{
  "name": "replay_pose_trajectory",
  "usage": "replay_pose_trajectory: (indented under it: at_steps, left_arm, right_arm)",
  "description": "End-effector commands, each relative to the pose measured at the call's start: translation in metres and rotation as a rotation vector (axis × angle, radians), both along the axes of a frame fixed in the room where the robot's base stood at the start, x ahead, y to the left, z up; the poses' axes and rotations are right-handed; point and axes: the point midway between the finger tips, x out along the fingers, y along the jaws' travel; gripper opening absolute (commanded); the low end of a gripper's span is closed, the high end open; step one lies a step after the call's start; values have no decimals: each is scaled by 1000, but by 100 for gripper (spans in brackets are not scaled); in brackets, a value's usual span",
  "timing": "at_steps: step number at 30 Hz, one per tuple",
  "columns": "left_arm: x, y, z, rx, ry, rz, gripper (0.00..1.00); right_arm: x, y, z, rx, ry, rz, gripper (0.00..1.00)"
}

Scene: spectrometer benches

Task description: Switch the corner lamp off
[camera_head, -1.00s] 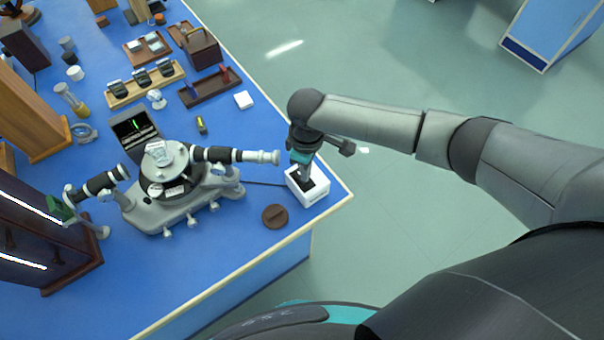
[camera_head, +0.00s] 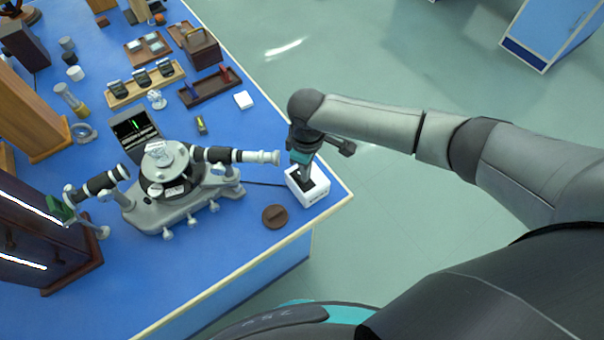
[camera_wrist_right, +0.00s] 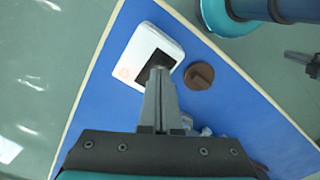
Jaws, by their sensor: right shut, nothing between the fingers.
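A white switch box (camera_head: 314,193) with a dark rocker on top sits near the right corner of the blue bench. My right gripper (camera_head: 306,181) points down onto its top, with the fingers over the dark rocker. In the right wrist view the closed fingers (camera_wrist_right: 160,80) reach the dark rocker of the white box (camera_wrist_right: 135,58). Whether they press on it or hover just above, I cannot tell. The corner lamp itself cannot be made out for certain. My left gripper is not in view.
A spectrometer (camera_head: 165,190) stands left of the box, its telescope end close to my gripper. A round brown disc (camera_head: 275,216) lies in front. A brown cabinet with bright strips (camera_head: 40,225) is at the left. The bench edge is just right of the box.

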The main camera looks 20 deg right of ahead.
Motion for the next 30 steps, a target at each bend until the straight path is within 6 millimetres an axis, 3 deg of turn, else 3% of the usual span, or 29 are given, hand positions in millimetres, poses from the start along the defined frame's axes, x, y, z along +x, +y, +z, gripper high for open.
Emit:
replay_pose_trajectory:
  at_steps: [30]
  left_arm:
    - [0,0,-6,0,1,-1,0]
  right_arm:
    - [0,0,-10,1,1,0,0]
